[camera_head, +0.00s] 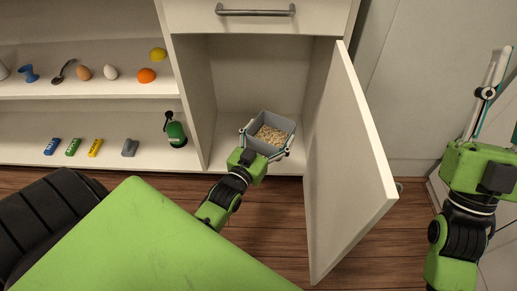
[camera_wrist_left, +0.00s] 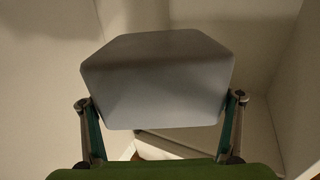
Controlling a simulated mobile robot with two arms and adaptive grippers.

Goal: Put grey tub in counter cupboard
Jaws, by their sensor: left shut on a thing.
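The grey tub (camera_head: 281,122) is a square open container with grainy beige contents, seen in the head view inside the open counter cupboard (camera_head: 228,135). My left gripper (camera_head: 264,148) is shut on the tub, with one finger on each side of it. In the left wrist view the tub (camera_wrist_left: 157,80) fills the middle between the two fingers. Whether its base touches the cupboard floor I cannot tell. The cupboard door (camera_head: 345,160) stands open on the right. My right gripper (camera_head: 488,92) is at the right edge, away from the tub; its fingers show only in part.
Open shelves (camera_head: 100,130) on the left hold eggs, a spoon, a blue egg cup, coloured small blocks and a green bottle (camera_head: 175,131). A drawer (camera_head: 255,14) sits above the cupboard. The cupboard's back and left side are free. The open door stands close to my left gripper's right.

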